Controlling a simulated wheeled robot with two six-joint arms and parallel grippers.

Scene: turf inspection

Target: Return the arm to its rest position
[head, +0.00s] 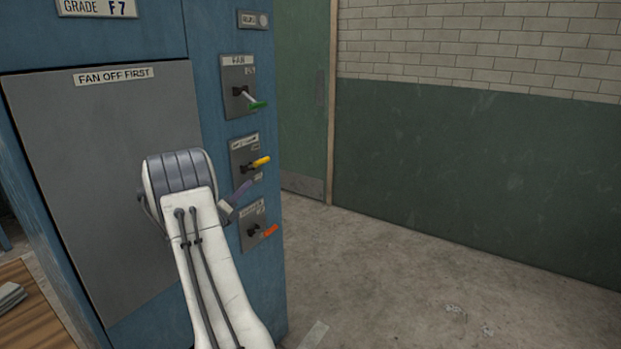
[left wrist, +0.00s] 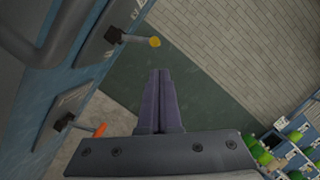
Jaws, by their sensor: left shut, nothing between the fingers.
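My left arm (head: 212,265) rises from the bottom of the head view in front of the blue cabinet (head: 205,50). My left gripper (head: 243,189) is partly hidden behind the wrist, with its purple fingers beside the cabinet's switch panels. In the left wrist view the two fingers of the gripper (left wrist: 160,75) lie together, with nothing between them. The yellow-tipped lever (head: 260,162) is just above the fingers, and the orange-tipped lever (head: 269,231) is below them. Both levers also show in the left wrist view, yellow (left wrist: 154,42) and orange (left wrist: 100,130), apart from the fingers.
A green-tipped lever (head: 257,104) sits on the FAN panel higher up. A grey cover (head: 90,130) reads "FAN OFF FIRST". A wooden surface (head: 35,315) is at lower left. The floor (head: 430,290) on the right is clear before the wall (head: 470,160).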

